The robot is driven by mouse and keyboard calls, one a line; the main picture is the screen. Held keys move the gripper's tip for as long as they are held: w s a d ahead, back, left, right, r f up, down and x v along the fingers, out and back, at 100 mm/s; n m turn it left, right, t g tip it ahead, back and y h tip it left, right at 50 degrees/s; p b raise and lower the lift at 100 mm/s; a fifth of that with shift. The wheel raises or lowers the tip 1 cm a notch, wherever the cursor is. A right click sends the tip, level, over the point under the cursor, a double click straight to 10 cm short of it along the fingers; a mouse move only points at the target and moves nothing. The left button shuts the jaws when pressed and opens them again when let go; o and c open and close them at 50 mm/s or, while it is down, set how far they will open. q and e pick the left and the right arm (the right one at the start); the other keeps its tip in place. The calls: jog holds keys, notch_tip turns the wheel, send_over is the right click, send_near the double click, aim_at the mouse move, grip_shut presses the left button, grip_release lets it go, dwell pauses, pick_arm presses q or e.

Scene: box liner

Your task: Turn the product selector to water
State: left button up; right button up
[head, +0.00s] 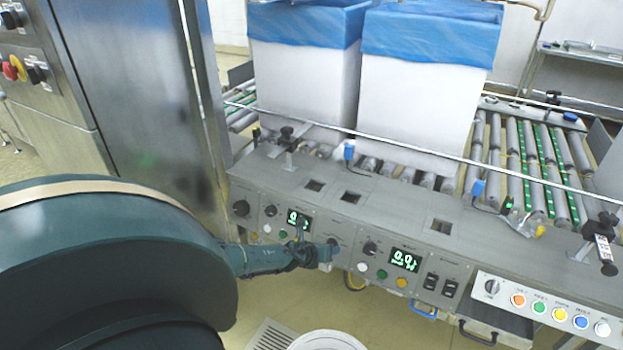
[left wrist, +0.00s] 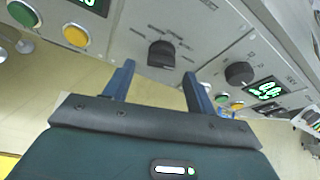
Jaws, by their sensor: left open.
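A black rotary knob (left wrist: 162,54) sits on the grey control panel (left wrist: 205,22) between and just beyond my left fingertips in the left wrist view. Its printed labels are too small to read, so I cannot tell its setting or confirm it is the product selector. My left gripper (left wrist: 158,69) is open, with one blue finger on each side of the knob's line; I cannot tell whether they touch it. In the head view my left gripper (head: 322,252) reaches the panel front between two lit displays and largely hides that knob. My right gripper is not in view.
Another black knob (left wrist: 239,73) and a green display (left wrist: 266,90) lie right of my fingers. A yellow button (left wrist: 76,36) lies left. Two white boxes (head: 408,105) with blue liners (head: 430,30) stand on the roller conveyor behind the panel. A steel cabinet (head: 130,80) stands left.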

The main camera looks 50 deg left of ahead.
pick_arm(q)
jog(key=p+v, duration=0.6)
jog(key=v, duration=0.5)
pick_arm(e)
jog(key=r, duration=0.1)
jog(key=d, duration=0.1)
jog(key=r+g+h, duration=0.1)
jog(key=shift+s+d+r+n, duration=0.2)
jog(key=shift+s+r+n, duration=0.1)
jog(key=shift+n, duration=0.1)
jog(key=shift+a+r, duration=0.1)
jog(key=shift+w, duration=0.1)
